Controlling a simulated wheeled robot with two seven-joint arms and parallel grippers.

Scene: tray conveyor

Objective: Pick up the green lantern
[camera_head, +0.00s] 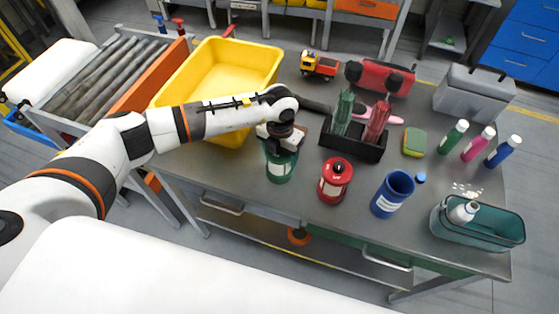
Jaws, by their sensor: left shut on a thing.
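The green lantern (281,165) is upright at the front left of the grey table, just left of a red lantern (335,181). My left gripper (281,145) comes down from above and is shut on the top of the green lantern. The gripper hides the lantern's upper part. I cannot tell whether the lantern's base touches the table. My right gripper is not in view.
A yellow bin (232,55) stands behind my left arm. A black box (352,146) holds green and red items. A blue container (393,193), a teal basin (480,228), several bottles and a grey cooler (470,92) fill the right side.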

